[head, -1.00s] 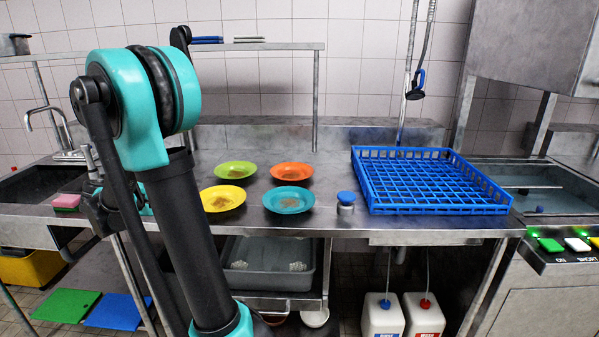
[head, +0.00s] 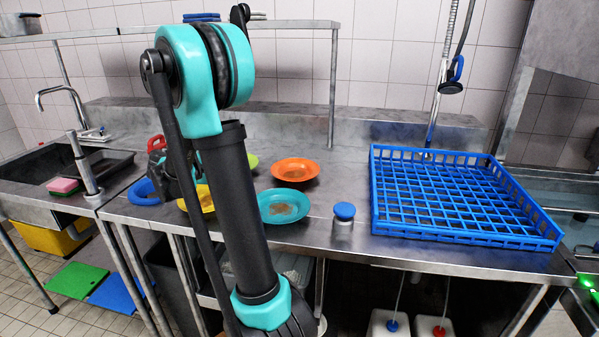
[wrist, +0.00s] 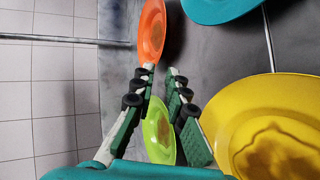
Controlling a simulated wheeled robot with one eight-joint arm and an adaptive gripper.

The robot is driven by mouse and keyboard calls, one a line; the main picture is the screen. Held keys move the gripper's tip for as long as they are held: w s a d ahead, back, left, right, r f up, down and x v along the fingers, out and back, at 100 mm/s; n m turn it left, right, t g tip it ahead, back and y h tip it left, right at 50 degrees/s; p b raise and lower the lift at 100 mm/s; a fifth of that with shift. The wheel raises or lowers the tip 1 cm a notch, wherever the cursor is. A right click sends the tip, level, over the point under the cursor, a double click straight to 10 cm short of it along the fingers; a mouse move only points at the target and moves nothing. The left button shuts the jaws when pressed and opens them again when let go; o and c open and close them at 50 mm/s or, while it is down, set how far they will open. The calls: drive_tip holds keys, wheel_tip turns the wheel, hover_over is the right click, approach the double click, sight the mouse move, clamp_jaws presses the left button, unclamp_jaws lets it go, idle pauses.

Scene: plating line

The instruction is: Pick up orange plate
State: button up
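The orange plate (head: 296,170) lies on the steel counter, behind the teal plate (head: 284,206), with a brownish smear in its middle. In the wrist view the orange plate (wrist: 152,30) is at the top, just beyond my gripper's left fingertip; I cannot tell if they touch. My gripper (wrist: 163,70) is open, with nothing held between its fingers. The green plate (wrist: 159,130) shows between and below the fingers, and the yellow plate (wrist: 268,125) is to the right. In the head view my arm hides most of the green and yellow plates and part of my gripper.
A blue dish rack (head: 465,203) stands on the right of the counter. A small jar with a blue lid (head: 344,212) stands between it and the teal plate. A sink (head: 40,168) and a pink sponge (head: 62,185) are at the left. A shelf post rises behind the plates.

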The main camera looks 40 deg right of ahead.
sight(275, 175)
drive_tip(key=x, duration=1.4)
drive_tip(key=shift+d+f, duration=0.2)
drive_tip(key=shift+f, duration=0.1)
clamp_jaws()
